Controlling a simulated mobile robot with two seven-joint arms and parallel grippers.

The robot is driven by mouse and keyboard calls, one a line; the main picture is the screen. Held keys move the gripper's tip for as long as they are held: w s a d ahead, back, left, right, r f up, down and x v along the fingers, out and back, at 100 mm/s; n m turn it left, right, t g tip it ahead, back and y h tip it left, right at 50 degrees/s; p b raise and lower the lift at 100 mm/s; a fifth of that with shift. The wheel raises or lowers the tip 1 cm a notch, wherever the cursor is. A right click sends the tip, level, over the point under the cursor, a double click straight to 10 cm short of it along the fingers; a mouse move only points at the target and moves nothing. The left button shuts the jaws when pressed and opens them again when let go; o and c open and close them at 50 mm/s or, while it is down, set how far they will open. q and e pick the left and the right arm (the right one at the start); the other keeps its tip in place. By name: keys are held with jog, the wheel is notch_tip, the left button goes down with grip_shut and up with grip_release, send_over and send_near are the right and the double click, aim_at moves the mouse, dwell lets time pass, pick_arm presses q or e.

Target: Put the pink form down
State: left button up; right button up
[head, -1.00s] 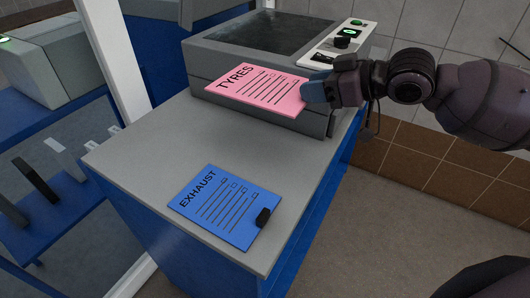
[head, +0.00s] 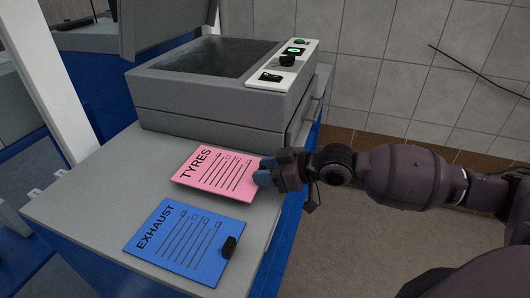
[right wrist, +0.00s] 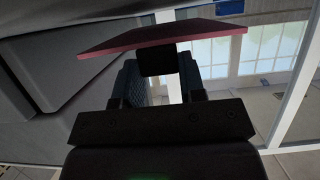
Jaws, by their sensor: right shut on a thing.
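The pink form (head: 218,172), marked TYRES, lies nearly flat at or just above the grey bench top (head: 75,205), behind the blue form. I cannot tell whether it touches the bench. My right gripper (head: 266,172) is shut on its right edge. In the right wrist view the pink form (right wrist: 165,41) shows edge-on beyond the jaws (right wrist: 158,82). The blue form (head: 180,240), marked EXHAUST, lies on the bench nearer to me, with a black clip (head: 229,246) at its right corner. My left gripper is not in view.
A grey machine (head: 210,105) with a dark top and a raised lid stands at the back of the bench. Its white panel (head: 285,65) carries buttons and a black knob. A white post (head: 62,80) stands at the left. Bare bench lies left of the forms.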

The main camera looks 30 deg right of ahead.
aim_at(266, 191)
jog(key=shift+f, duration=1.35)
jog(key=shift+f, duration=0.15)
jog(key=o, duration=0.9)
jog(key=shift+f, duration=0.1)
jog(key=r+v, duration=0.1)
jog(key=v, duration=1)
jog(key=s+a+f+m+h, duration=0.1)
jog(key=s+f+m+h, duration=0.1)
jog(key=f, duration=0.7)
jog(key=s+a+f+m+t+h, duration=0.1)
jog(key=s+f+h, duration=0.3)
jog(key=f, duration=0.5)
jog(key=s+a+f+m+h, duration=0.2)
jog(key=s+f, duration=0.4)
jog(key=f, duration=0.3)
jog(key=shift+s+a+f+m+h, duration=0.1)
jog(key=shift+s+m+h, duration=0.15)
jog(key=shift+m, duration=0.3)
jog(key=shift+s+a+m+h, duration=0.15)
jog(key=shift+m+h, duration=0.1)
jog(key=shift+m, duration=0.3)
jog(key=shift+s+f+p, duration=0.25)
jog(key=shift+p, duration=0.05)
jog(key=shift+c, duration=1.4)
